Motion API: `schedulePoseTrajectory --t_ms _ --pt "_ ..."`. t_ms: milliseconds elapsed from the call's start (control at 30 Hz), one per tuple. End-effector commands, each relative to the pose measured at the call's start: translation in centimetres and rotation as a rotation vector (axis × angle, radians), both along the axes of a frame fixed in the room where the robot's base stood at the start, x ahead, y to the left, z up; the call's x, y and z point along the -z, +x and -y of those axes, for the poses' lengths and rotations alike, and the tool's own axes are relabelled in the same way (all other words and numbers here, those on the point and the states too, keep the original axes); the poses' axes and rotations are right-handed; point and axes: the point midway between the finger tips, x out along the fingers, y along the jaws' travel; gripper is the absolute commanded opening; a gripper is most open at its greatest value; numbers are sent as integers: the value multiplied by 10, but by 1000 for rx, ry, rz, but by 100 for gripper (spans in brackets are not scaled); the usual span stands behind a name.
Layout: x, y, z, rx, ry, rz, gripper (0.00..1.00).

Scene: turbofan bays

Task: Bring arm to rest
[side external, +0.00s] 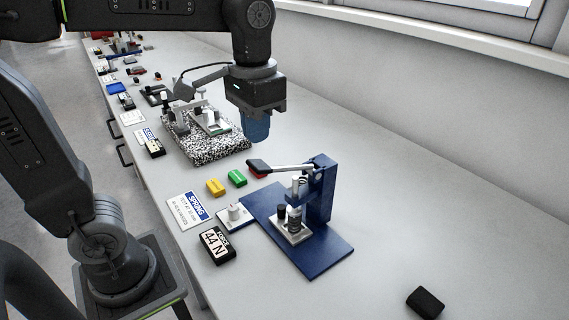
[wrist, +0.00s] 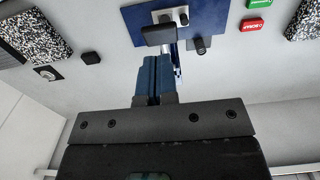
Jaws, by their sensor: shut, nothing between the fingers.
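My gripper (side external: 257,128) hangs from my arm above the bench, over the area behind the blue press (side external: 318,200). Its blue fingers point down. In the wrist view the fingers (wrist: 153,80) are together, with nothing between them. The press has a lever with a dark handle (side external: 272,166) and a spring assembly (side external: 294,220) on its plate.
A force display reading 44 N (side external: 217,246) and a SPRING card (side external: 187,211) stand left of the press. Yellow (side external: 215,187) and green (side external: 237,178) blocks lie near it. A speckled slab (side external: 214,148) carries a fixture. A black block (side external: 425,302) lies front right. The bench's right side is mostly clear.

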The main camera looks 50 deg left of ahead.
Motion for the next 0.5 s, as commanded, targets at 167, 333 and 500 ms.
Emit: schedulePoseTrajectory --t_ms 167,333,500 --pt "-2 0 0 0 0 1 0" --pt "-2 0 0 0 0 3 0" --pt "4 -16 -5 -1 -5 85 0"
